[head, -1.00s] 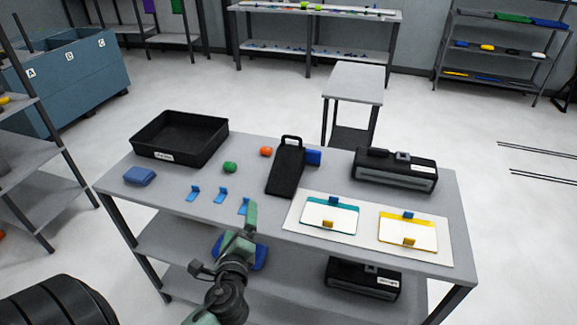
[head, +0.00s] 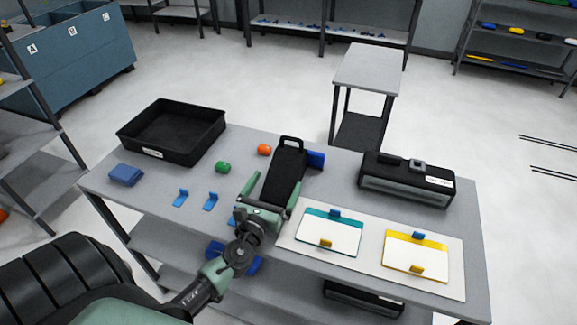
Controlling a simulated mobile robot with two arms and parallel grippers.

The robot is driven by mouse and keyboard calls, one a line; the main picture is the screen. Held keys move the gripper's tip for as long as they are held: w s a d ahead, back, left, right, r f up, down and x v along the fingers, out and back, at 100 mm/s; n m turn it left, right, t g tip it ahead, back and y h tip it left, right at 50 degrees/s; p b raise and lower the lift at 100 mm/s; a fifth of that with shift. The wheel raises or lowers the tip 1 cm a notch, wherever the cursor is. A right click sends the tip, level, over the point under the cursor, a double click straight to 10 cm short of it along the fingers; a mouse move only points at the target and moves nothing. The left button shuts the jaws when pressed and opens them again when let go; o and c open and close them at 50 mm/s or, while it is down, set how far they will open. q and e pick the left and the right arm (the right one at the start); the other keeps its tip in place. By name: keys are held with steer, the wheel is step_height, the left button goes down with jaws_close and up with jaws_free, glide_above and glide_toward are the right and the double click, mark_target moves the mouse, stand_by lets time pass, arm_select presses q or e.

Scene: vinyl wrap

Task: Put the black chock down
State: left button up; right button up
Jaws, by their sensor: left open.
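The black chock (head: 284,170) is a dark wedge with a loop handle at its far end. It lies on the grey table (head: 330,185), beside a blue block. My left gripper (head: 275,187) is open, with its green fingers spread on either side of the chock's near end. I cannot tell whether the fingers touch it. The gripper's palm hides part of the table in front of the chock. My right gripper is not in view.
A black tray (head: 171,155) is at the back left. A green piece (head: 222,167), an orange piece (head: 264,149) and small blue clips (head: 210,201) lie left of the chock. A white board (head: 372,280) with teal and yellow frames and a black case (head: 405,185) are at the right.

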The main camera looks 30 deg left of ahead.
mark_target(284, 169)
arm_select(q)
steer(key=x, duration=0.3)
steer(key=shift+w+r+p, duration=0.1)
steer(key=shift+w+p, duration=0.05)
steer(key=shift+p, duration=0.2)
steer(key=x, duration=0.2)
steer(key=shift+w+f, duration=0.25)
steer(key=shift+w, duration=0.15)
steer(key=shift+c, duration=1.2)
steer(key=c, duration=1.5)
steer(key=shift+a+r, duration=0.1)
steer(key=shift+r, duration=0.05)
steer(key=shift+c, duration=1.3)
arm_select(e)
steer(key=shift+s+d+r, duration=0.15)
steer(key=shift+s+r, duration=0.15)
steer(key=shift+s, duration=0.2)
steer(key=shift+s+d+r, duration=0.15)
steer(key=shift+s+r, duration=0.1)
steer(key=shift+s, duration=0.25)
arm_select(q)
steer(key=shift+r, duration=0.1)
